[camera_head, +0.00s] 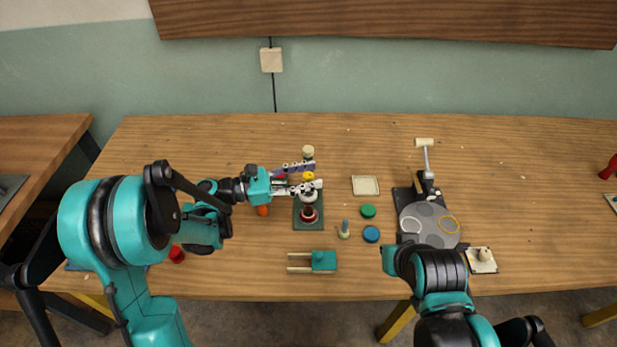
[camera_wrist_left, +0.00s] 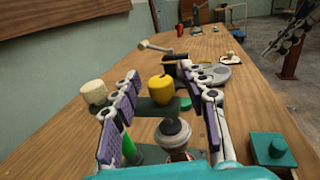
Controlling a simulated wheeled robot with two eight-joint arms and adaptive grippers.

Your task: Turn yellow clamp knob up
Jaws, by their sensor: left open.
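The yellow knob (camera_head: 308,175) is a small rounded cap on the clamp over the dark green base plate (camera_head: 309,224). In the left wrist view the yellow knob (camera_wrist_left: 160,91) stands upright on a dark bar. My left gripper (camera_head: 317,175) is open around it, with one finger on each side and visible gaps to the knob. In the left wrist view, the fingers of the left gripper (camera_wrist_left: 163,82) reach past the knob. A pale rounded part and a dark red part sit below on the plate. What seems to be part of my right gripper (camera_wrist_left: 287,40) shows at the upper right.
A cream knob (camera_head: 308,153) stands just behind the left gripper. A teal block (camera_head: 323,261), green disc (camera_head: 368,211) and blue disc (camera_head: 371,234) lie nearby. A cream tile (camera_head: 365,186) and a grey round-plate device (camera_head: 428,221) lie to the right. The table's back is mostly clear.

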